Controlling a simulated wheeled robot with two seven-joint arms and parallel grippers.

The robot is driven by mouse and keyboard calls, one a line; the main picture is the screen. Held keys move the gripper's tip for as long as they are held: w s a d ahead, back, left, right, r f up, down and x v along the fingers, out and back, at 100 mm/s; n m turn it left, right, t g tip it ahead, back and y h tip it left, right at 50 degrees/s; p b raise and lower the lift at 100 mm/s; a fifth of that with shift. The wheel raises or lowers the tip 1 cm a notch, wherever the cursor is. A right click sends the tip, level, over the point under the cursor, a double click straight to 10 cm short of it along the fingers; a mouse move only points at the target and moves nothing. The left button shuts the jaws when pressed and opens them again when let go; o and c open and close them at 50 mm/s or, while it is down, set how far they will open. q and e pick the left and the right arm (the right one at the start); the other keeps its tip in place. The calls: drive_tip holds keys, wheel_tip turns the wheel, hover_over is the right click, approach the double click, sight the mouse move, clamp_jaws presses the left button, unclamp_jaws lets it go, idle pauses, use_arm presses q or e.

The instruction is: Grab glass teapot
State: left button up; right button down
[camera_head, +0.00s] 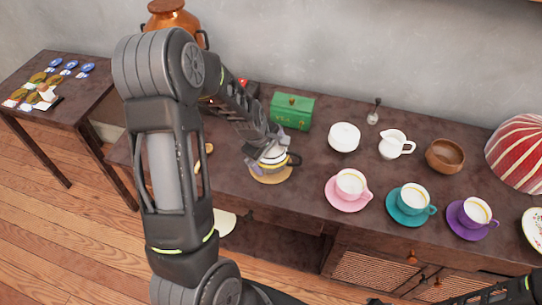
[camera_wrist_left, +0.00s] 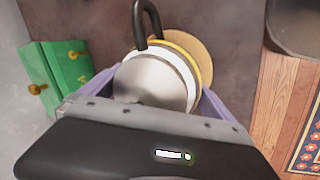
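The glass teapot (camera_head: 272,157) stands on a round wooden coaster (camera_head: 270,175) near the table's front edge. The wrist view shows a teapot with a silvery round top, a yellow band and a black handle (camera_wrist_left: 157,85), over the coaster (camera_wrist_left: 203,50). My left gripper (camera_head: 268,146) comes over it from above and behind. Its purple fingers (camera_wrist_left: 165,98) stand wide apart, one on each side of the teapot; I cannot tell whether they touch it. My right arm shows at the lower right of the head view; its fingers are not clear there.
A green box (camera_head: 292,112) stands behind the teapot. A white lidded bowl (camera_head: 344,137), white jug (camera_head: 392,144) and wooden bowl (camera_head: 445,156) stand to the right. Pink (camera_head: 349,188), teal (camera_head: 411,202) and purple (camera_head: 473,217) cup sets line the front.

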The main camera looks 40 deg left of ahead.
use_arm(q)
drive_tip(key=c, duration=1.3)
drive_tip(key=shift+r, duration=0.15)
wheel_tip(320, 180, up, 10)
drive_tip(key=shift+f, duration=0.1)
idle(0.3)
